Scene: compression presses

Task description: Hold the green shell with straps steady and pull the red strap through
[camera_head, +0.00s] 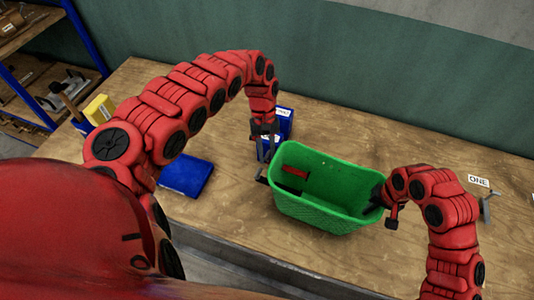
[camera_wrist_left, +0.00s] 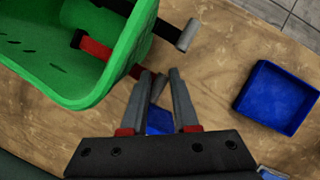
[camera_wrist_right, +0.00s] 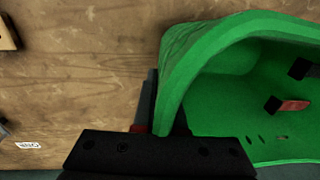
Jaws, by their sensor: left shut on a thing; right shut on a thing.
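The green shell (camera_head: 330,210) stands on the wooden workbench, open side up. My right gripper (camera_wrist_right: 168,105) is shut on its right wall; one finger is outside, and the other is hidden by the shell. The red strap (camera_head: 295,172) shows inside the left end of the shell; it also shows in the left wrist view (camera_wrist_left: 95,47), passing out through the wall. My left gripper (camera_wrist_left: 160,75) is just outside that wall, shut on the strap's outer end. A second, black strap (camera_wrist_left: 125,8) with a grey end piece (camera_wrist_left: 187,35) sticks out beside it.
A blue tray (camera_head: 186,176) lies on the bench left of the shell. A blue box (camera_head: 284,122) stands behind my left gripper. A label reading ONE (camera_head: 478,181) and a grey metal part (camera_head: 487,207) are at the right. The bench behind the shell is clear.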

